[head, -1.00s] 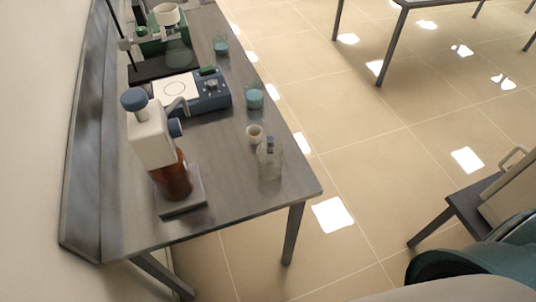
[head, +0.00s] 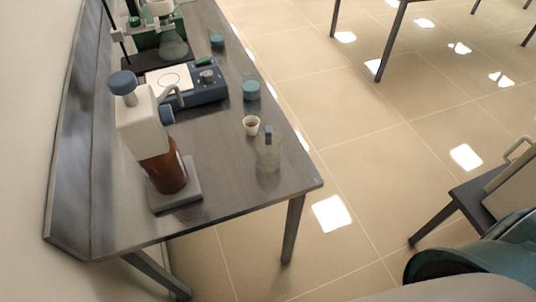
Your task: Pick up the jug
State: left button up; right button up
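A pale beige, box-like container with a loop handle (head: 508,178) stands on a dark seat or stool at the right edge of the head view. It is cut off by the frame and looks like a jug. A clear glass vessel (head: 268,156) with a small blue-grey part at its top stands upright near the table's right edge; I cannot tell whether it is a bottle or a jug. Neither of my grippers is in view, and nothing touches either vessel.
The grey table (head: 235,192) stands against the wall at left. Tiled floor (head: 340,160) is clear between table and dark stool (head: 465,195).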

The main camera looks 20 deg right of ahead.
aim_at(267, 144)
jog(key=l+u, duration=0.2)
jog(key=l, duration=0.35)
jog(key=l+u, duration=0.15)
jog(key=l, duration=0.45)
jog(key=k+l+u, duration=0.2)
jog(key=l, duration=0.35)
jog(key=l+u, duration=0.2)
jog(key=l, duration=0.4)
